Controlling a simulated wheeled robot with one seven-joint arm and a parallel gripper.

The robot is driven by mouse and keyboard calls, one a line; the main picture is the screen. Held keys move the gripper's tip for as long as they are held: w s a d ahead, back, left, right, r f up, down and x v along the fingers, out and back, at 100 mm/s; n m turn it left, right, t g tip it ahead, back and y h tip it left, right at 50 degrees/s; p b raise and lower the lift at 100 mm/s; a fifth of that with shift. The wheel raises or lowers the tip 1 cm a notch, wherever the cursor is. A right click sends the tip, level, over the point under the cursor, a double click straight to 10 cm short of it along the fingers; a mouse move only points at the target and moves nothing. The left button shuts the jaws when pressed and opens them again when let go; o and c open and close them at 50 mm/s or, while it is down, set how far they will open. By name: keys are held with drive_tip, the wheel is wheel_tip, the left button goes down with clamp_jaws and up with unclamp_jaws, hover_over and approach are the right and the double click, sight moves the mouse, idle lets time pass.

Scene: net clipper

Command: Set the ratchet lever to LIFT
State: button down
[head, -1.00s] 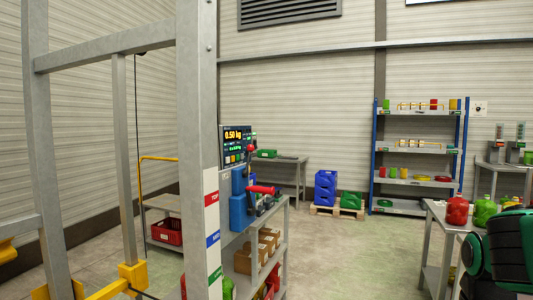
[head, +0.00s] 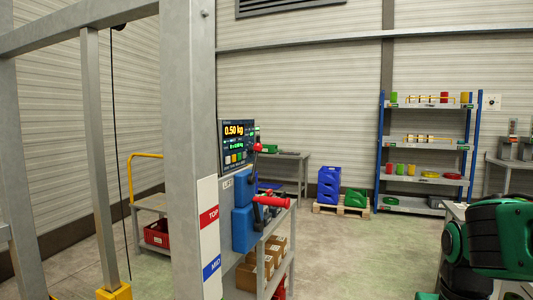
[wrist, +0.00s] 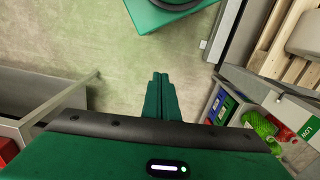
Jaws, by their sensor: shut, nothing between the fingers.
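A blue unit (head: 243,228) stands beside the grey post in the head view. A lever with a red ball knob (head: 258,147) rises above it, beside the display. A red handle (head: 272,200) sticks out to the right from the blue unit.
The grey post (head: 187,120) with TOP and MID labels stands close at the left. A display (head: 236,143) reads 0.50 kg. Cardboard boxes (head: 262,264) sit on a shelf below. A pallet (head: 341,210) with blue and green crates stands behind. The middle floor is clear.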

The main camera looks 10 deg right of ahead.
drive_tip(key=w+a+r+m+t, duration=0.1)
drive_tip(key=w+r+m+t, duration=0.3)
drive_tip(key=w, duration=0.8)
drive_tip(key=w+r+n+t, duration=0.15)
drive_tip(key=w+r, duration=0.45)
drive_tip(key=w, duration=0.6)
drive_tip(key=w+a+r+m+t, duration=0.15)
drive_tip(key=w+r+t, duration=0.35)
drive_tip(key=w, duration=0.7)
drive_tip(key=w+a+r+m+t+y, duration=0.2)
drive_tip(key=w+a+r+y, duration=0.1)
drive_tip(key=w+r, duration=0.5)
drive_tip(key=w+a+r+m+t+y, duration=0.3)
drive_tip(key=w+a+r, duration=0.1)
drive_tip(key=w+r, duration=0.4)
wheel_tip(320, 180, up, 2)
drive_tip(key=shift+w+a+r+y, duration=0.15)
drive_tip(key=shift+w+a+y, duration=0.15)
drive_tip(key=shift+w+a, duration=0.1)
